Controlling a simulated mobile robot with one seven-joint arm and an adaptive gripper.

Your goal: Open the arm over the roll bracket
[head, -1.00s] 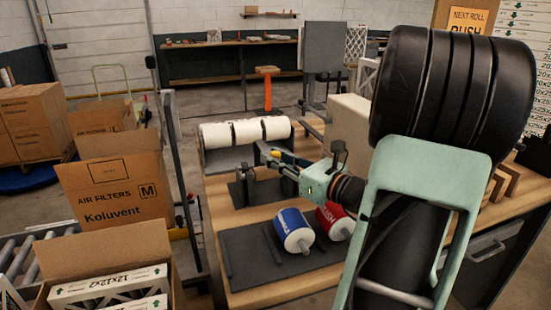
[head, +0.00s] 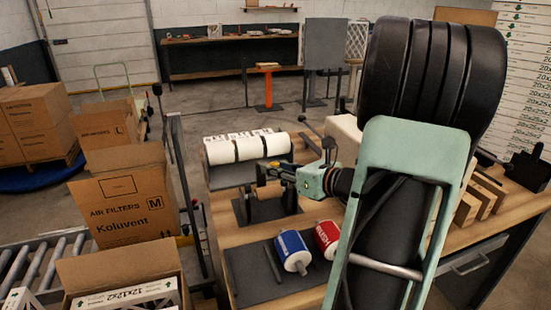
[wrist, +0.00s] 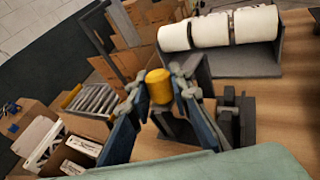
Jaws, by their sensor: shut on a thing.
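The roll bracket (head: 267,210) is a dark stand with uprights on the bench, in front of the rack of white rolls. It also shows in the wrist view (wrist: 236,118). My gripper (head: 268,172) is above the bracket at its upper end. In the wrist view my gripper (wrist: 160,92) has its two fingers on either side of a yellow knob (wrist: 159,86) and is shut on it. A dark bar shows below the knob, between the fingers. The fingers hide part of it, so I cannot tell how far the bracket's arm is swung.
White rolls (head: 247,147) lie in a dark rack behind the bracket. A blue roll (head: 293,252) and a red roll (head: 327,238) lie on a dark mat (head: 245,275) in front. Open cartons (head: 125,205) stand left of the bench. Wooden slotted pieces (head: 480,200) are at right.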

